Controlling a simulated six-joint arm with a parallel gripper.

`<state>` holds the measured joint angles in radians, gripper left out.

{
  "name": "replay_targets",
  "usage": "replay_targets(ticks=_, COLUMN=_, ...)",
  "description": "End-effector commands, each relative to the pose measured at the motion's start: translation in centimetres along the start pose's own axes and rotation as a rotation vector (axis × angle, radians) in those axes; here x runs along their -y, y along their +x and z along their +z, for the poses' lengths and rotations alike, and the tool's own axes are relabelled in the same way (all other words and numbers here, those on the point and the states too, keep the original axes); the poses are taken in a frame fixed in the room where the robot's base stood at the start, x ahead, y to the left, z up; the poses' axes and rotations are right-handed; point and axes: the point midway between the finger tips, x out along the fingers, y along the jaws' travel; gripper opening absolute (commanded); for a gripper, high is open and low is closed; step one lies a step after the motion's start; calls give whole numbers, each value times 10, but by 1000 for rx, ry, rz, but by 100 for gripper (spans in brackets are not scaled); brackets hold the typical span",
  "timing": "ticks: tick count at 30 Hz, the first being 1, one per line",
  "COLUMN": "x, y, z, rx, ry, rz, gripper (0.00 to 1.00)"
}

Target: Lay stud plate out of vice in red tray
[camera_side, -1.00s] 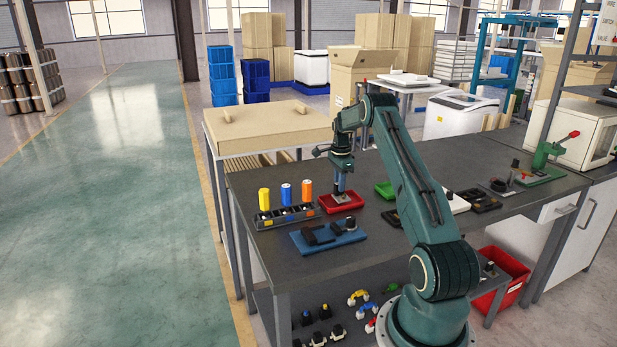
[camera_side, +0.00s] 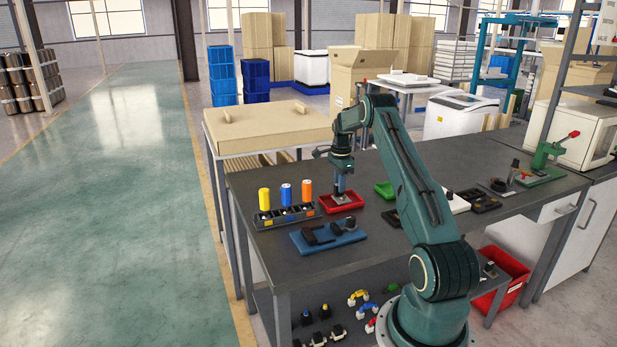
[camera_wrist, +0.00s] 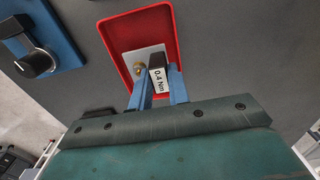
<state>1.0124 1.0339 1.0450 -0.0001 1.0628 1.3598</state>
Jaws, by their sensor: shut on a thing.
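The stud plate (camera_side: 344,199) is a light grey plate inside the red tray (camera_side: 328,208). In the wrist view, the plate (camera_wrist: 143,52) lies within the red rim (camera_wrist: 172,30) with a brass stud beside my fingers. My gripper (camera_side: 340,193) points straight down over the tray. In the wrist view, its blue fingers (camera_wrist: 157,78) are shut around a dark block labelled "0.4 Nm" at the plate. Whether the plate touches the tray floor cannot be told. The vice (camera_side: 328,236), with a blue base and black jaws, stands in front of the tray and holds no plate.
A black rack (camera_side: 287,215) with yellow, blue and orange cylinders stands close left of the tray. A green tray (camera_side: 385,190) lies to the right, near dark trays. The grey bench (camera_side: 262,180) is clear behind the rack.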

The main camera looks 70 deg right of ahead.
Motion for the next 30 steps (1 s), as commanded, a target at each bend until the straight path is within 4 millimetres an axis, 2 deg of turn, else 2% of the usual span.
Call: replay_targets(ticks=30, x=0, y=6, z=0, rx=0, ry=0, rz=0, gripper=0)
